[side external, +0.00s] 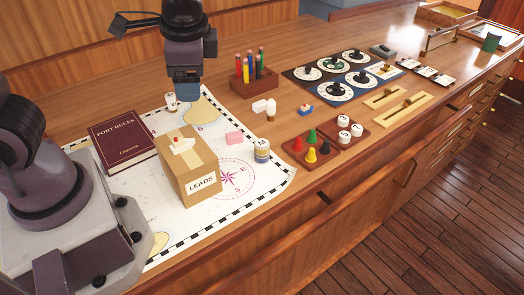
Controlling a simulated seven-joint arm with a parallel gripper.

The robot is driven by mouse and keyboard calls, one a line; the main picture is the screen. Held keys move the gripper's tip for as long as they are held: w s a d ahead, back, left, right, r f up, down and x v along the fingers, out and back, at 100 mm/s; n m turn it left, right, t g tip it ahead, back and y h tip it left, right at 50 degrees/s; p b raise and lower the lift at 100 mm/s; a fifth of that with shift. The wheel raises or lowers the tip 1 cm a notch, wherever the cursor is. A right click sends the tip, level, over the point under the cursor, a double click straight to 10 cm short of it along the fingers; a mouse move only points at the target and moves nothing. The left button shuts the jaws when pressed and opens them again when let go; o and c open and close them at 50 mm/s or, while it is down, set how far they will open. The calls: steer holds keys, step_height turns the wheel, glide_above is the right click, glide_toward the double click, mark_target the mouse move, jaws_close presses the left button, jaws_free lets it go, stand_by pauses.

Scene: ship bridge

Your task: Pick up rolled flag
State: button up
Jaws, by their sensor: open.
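No thing in view is plainly a rolled flag. Several upright coloured rolls or sticks (243,67), red, yellow, green and blue among them, stand in a brown wooden rack (256,86) at the upper middle; I cannot tell whether any is a flag. My gripper (185,102) points down above the far part of the chart, left of the rack and apart from it. It is open, with nothing seen in it; its fingertips are small and hard to make out.
A cardboard box marked LEADS (187,172) stands on the chart (215,208), beside a dark red book (122,145). A small jar (262,150) and pink block (234,138) lie nearby.

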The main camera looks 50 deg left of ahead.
steer(key=w+d+f+m+t+y, duration=0.2)
steer(key=w+f+m+t+y, duration=0.2)
steer(key=w+f+m+y, duration=0.35)
steer(key=w+d+f+m+t+y, duration=0.35)
steer(key=w+f+m+y, duration=0.2)
steer(key=f+m, duration=0.4)
steer(key=m, duration=0.1)
glide_toward(261, 140)
steer(key=a, duration=0.1)
steer(key=w+a, duration=0.1)
steer(key=a, duration=0.1)
steer(key=shift+w+r+h, duration=0.1)
steer(key=shift+w+h, duration=0.05)
steer(key=shift+h, duration=0.15)
steer(key=shift+w+a+f, duration=0.1)
steer(key=shift+f, duration=0.25)
steer(key=shift+x, duration=3.6)
steer(key=shift+r, duration=0.15)
steer(key=c, duration=1)
